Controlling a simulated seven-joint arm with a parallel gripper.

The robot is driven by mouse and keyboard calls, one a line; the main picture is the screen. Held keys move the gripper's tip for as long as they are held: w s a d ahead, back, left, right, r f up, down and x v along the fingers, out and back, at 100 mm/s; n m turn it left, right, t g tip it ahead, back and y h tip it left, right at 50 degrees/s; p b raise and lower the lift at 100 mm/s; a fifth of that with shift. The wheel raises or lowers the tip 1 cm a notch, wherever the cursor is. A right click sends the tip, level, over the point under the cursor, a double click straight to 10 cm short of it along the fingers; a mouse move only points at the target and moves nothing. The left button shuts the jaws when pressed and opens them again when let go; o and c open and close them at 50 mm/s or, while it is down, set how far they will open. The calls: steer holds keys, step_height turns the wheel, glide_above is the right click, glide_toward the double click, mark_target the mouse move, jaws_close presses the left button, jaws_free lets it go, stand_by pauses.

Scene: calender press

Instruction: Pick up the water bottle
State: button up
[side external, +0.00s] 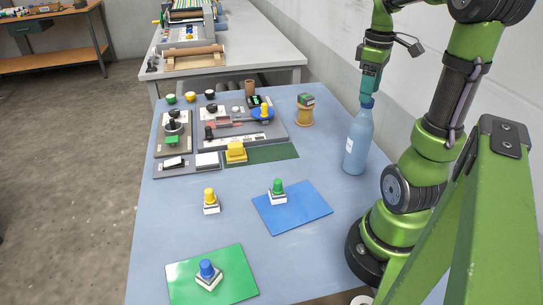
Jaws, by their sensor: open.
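The water bottle (357,146) is a translucent blue bottle with a dark blue cap. It stands upright at the right side of the blue-grey table, close to my arm. My gripper (368,97) points down right at the bottle's cap and overlaps it in this view. The jaws are open. The fingers are small here, and I cannot tell whether they stand around the cap or just above or in front of it.
A wooden spool (304,115) with a green-topped block stands left of the bottle. A blue sheet (312,217) bears a green-knobbed piece (278,191). Control panels (215,142) sit at the back left.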

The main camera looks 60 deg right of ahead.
step_height(320, 180, down, 4)
steer(key=shift+s+a+f, duration=0.15)
steer(key=shift+f, duration=0.1)
jaws_close()
stand_by(0.3)
